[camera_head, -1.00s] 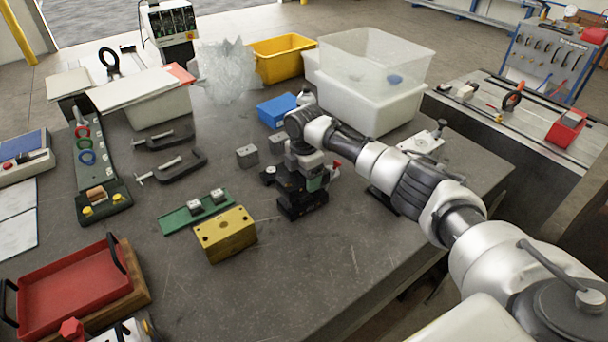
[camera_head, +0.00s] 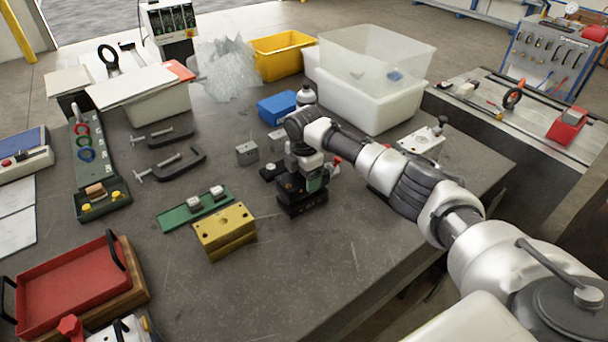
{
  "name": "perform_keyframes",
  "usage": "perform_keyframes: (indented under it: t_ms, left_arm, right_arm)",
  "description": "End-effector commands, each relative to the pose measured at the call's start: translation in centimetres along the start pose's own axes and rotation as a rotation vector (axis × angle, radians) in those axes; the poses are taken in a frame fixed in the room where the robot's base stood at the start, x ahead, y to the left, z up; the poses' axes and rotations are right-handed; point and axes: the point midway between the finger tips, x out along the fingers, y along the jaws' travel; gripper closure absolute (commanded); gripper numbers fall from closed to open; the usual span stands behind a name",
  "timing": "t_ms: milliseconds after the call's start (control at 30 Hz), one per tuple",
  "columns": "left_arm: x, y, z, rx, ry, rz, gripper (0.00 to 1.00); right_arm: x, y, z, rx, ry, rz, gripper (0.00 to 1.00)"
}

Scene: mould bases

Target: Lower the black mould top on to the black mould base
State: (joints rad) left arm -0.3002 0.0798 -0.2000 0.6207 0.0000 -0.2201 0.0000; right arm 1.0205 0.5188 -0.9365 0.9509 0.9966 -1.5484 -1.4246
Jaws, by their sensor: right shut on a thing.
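My right gripper (camera_head: 303,184) points down over the black mould base (camera_head: 302,206), which sits on the grey bench right of the yellow mould block. The gripper is shut on the black mould top (camera_head: 297,189), a dark block mostly hidden by the fingers and wrist. The top is directly above the base, very close to it. Dark on dark, I cannot tell whether the two touch or a thin gap is left. My left gripper is not in view.
A yellow mould block (camera_head: 225,231) and a green strip (camera_head: 176,218) with small metal pieces lie to the left. Grey blocks (camera_head: 246,153) and a blue bin (camera_head: 277,108) stand behind. A red tray (camera_head: 70,283) is at front left.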

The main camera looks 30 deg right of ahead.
Motion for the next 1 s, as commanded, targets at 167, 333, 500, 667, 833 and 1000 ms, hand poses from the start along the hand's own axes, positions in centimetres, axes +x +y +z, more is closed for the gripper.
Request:
perform_keyframes:
  t_ms: [167, 333, 500, 667, 833, 1000]
  left_arm:
    - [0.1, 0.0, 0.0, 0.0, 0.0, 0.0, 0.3]
    - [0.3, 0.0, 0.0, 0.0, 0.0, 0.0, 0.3]
    - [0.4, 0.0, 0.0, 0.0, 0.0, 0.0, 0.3]
    - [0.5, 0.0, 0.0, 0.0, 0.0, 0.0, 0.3]
    - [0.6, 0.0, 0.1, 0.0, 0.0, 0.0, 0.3]
    - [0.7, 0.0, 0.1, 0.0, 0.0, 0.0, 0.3]
  right_arm:
    - [0.1, 0.1, 0.0, 0.0, 0.001, 0.004, 0.78]
    - [0.4, 0.1, 0.0, 0.0, 0.001, 0.004, 0.78]
    - [0.7, 0.1, 0.0, 0.0, 0.001, 0.005, 0.78]
    - [0.9, 0.1, 0.0, 0.0, 0.001, 0.005, 0.78]
    - [1.2, 0.1, 0.0, 0.0, 0.001, 0.005, 0.78]
    - [1.4, 0.1, 0.0, 0.0, 0.001, 0.005, 0.78]
